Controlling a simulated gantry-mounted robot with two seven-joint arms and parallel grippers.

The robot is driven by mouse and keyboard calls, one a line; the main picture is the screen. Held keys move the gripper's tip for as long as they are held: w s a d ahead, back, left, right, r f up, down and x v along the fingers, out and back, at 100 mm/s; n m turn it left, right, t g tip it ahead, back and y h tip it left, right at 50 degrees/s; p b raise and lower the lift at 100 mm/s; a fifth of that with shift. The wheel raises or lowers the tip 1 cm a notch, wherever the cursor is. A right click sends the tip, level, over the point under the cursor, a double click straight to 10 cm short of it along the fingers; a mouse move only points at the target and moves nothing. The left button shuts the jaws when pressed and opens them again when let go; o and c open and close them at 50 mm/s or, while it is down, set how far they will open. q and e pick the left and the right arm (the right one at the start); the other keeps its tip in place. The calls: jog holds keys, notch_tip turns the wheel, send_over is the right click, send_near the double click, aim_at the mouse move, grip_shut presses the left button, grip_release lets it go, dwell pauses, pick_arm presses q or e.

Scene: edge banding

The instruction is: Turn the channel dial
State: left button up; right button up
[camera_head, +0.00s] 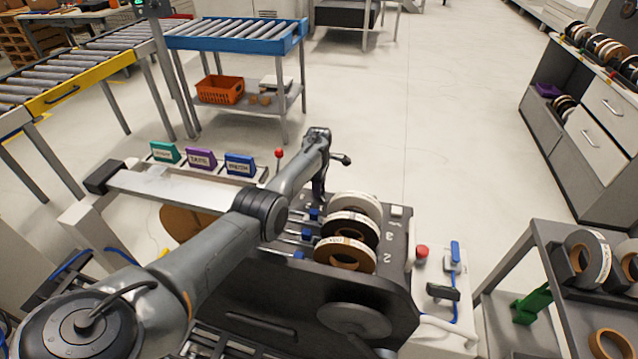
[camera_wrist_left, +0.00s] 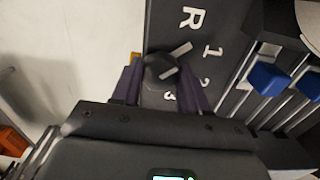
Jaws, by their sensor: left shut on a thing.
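The channel dial (camera_wrist_left: 158,70) is a dark round knob with a light grey pointer bar, on a dark panel (camera_wrist_left: 165,20) marked R, 1, 2 and 3 in white. The pointer slants to the upper right, toward the gap between R and 1. My left gripper (camera_wrist_left: 160,82) has its two purple fingers on either side of the dial, shut on it. In the head view my left gripper (camera_head: 318,192) reaches down at the back of the dark machine (camera_head: 300,283); the dial is hidden there. My right gripper is not in view.
Several tape rolls (camera_head: 345,254) stand on the machine, just in front of my gripper, beside blue clamps (camera_wrist_left: 268,78) on rods. A red button (camera_head: 421,252) is at the right. A red-knobbed lever (camera_head: 279,154) and coloured label blocks (camera_head: 201,158) stand behind my arm.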

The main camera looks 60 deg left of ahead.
pick_arm(q)
jog(key=m, duration=0.2)
jog(key=shift+m+p, duration=0.3)
jog(key=shift+m, duration=0.1)
jog(key=m, duration=0.3)
jog(key=shift+m, duration=0.3)
jog(key=m, duration=0.4)
jog(key=shift+p, duration=0.35)
jog(key=shift+m, duration=1.1)
jog(key=o, duration=1.1)
jog(key=shift+c, duration=0.2)
